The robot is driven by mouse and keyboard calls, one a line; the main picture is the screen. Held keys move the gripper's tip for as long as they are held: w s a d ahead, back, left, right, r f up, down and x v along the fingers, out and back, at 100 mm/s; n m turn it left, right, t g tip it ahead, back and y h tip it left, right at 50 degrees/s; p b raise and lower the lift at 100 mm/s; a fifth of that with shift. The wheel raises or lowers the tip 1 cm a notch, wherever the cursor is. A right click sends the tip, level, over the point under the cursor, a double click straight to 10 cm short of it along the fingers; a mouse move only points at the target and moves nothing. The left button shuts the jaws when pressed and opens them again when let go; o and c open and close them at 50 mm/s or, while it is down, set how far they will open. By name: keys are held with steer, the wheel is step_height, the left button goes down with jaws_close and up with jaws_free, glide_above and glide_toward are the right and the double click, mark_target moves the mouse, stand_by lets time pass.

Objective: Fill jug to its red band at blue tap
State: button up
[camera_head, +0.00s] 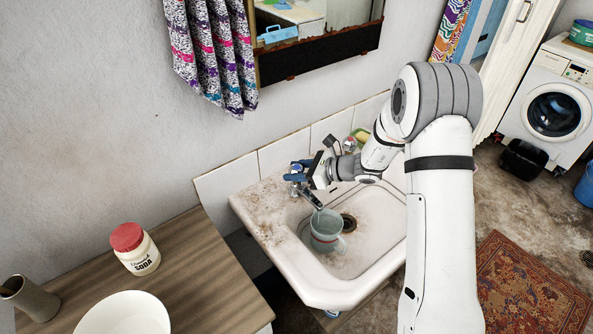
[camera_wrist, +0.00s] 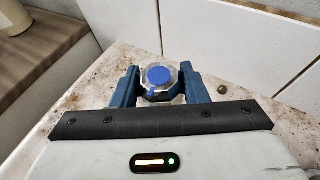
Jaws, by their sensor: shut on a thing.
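The blue tap (camera_head: 296,167) is at the left back corner of the stone sink (camera_head: 268,222). In the wrist view its blue-capped knob (camera_wrist: 158,76) sits between my two blue fingers. My gripper (camera_head: 298,177) is shut on this knob; it also shows in the wrist view (camera_wrist: 157,90). The tap's metal spout (camera_head: 312,199) points down toward the jug. I cannot tell the water level or whether water is running.
A second tap with a red cap (camera_head: 350,143) is farther right at the back wall. A dark drain (camera_head: 348,222) lies beside the jug. A wooden counter (camera_head: 205,262) on the left holds a soda jar (camera_head: 135,249) and a white bowl (camera_head: 124,315).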

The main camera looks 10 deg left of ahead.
steer(key=shift+n+g, duration=0.6)
steer(key=shift+g, duration=0.1)
steer(key=o, duration=1)
steer(key=shift+b+v, duration=0.5)
steer(key=shift+v, duration=3.4)
